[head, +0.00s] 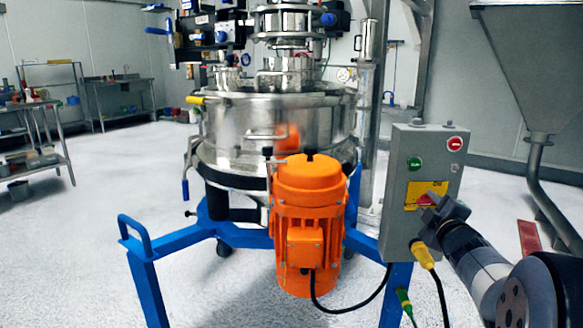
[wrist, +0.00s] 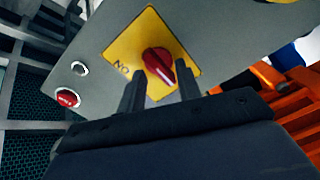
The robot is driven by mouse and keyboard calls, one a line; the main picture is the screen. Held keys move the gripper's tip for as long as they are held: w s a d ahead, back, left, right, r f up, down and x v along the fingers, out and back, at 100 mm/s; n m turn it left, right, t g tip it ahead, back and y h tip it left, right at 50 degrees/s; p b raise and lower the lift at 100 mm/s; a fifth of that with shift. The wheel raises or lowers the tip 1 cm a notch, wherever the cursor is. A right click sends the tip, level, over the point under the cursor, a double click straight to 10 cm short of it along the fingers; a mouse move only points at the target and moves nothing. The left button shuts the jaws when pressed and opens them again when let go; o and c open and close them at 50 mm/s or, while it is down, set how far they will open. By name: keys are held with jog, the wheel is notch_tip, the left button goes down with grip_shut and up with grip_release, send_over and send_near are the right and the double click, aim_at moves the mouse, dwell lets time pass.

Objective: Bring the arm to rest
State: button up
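My gripper (head: 432,203) is at the lower front of the grey control box (head: 399,206), by its yellow switch plate (head: 440,187). In the wrist view my gripper (wrist: 160,90) has its two dark fingers apart, with nothing held between them. The red rotary knob (wrist: 158,64) on the yellow plate (wrist: 122,45) shows just beyond the fingertips, between them, with gaps on both sides. The knob sits at a slant. In the head view the gripper hides most of the knob. My arm reaches in from the lower right.
The box also has a green button (head: 415,163) and a red button (head: 454,143). An orange motor (head: 309,190) and the steel sifter (head: 240,125) on a blue frame (head: 150,285) stand left of it. A steel hopper (head: 535,60) is at right. A yellow-plugged cable (head: 423,254) hangs below the box.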

jog(key=shift+r+m+p, duration=0.1)
jog(key=shift+m+p, duration=0.6)
jog(key=shift+m, duration=0.5)
